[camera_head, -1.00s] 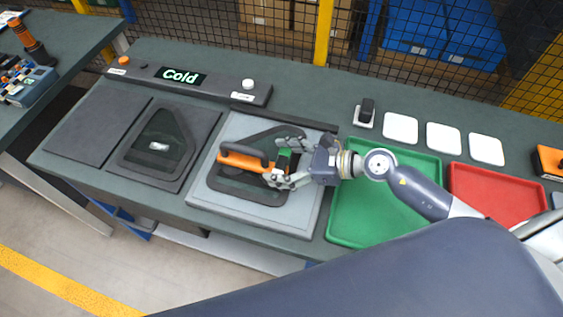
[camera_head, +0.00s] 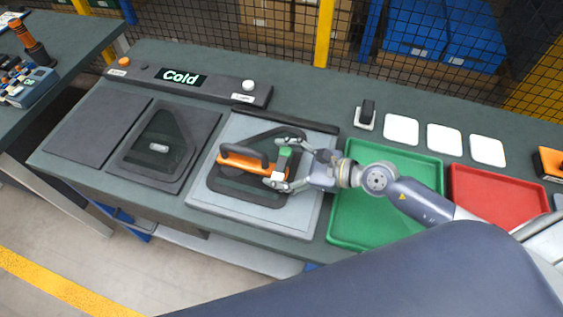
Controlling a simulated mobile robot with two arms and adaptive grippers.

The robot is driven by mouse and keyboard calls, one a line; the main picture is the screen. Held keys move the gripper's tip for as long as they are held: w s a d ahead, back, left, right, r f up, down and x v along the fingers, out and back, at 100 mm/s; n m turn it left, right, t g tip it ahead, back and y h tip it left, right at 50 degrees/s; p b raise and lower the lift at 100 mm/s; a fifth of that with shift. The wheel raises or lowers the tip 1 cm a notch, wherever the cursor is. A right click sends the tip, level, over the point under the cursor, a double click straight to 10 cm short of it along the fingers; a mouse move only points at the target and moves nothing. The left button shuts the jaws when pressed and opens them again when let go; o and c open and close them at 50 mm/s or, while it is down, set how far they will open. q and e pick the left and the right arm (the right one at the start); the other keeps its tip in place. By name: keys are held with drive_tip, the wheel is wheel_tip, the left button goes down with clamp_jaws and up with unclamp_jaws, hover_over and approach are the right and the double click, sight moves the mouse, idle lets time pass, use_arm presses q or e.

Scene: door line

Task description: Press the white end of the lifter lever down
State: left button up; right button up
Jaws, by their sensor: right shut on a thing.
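The lifter (camera_head: 250,165), with an orange body and a black handle, lies on a dark, rounded-triangular panel (camera_head: 222,184). That panel lies on a light grey pad (camera_head: 240,212). My right gripper (camera_head: 280,166) comes in from the right and is shut on the lifter's right end. A small green part (camera_head: 284,163) with a pale top shows between its fingers. I cannot clearly make out the lever's white end, as the fingers partly cover this area. My left gripper is not in view.
A second dark panel (camera_head: 172,135) lies on a dark pad to the left. A console (camera_head: 150,72) reading "Cold" stands behind. A green tray (camera_head: 345,225) lies under my right arm, with a red tray (camera_head: 490,215) farther right. White squares (camera_head: 401,129) lie behind the trays.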

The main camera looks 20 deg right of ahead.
drive_tip(key=o, duration=1.1)
drive_tip(key=shift+c, duration=0.2)
drive_tip(key=shift+s+d, duration=0.1)
drive_tip(key=shift+d, duration=0.05)
drive_tip(key=v, duration=1.1)
drive_tip(key=shift+d+r, duration=0.2)
drive_tip(key=shift+s, duration=0.15)
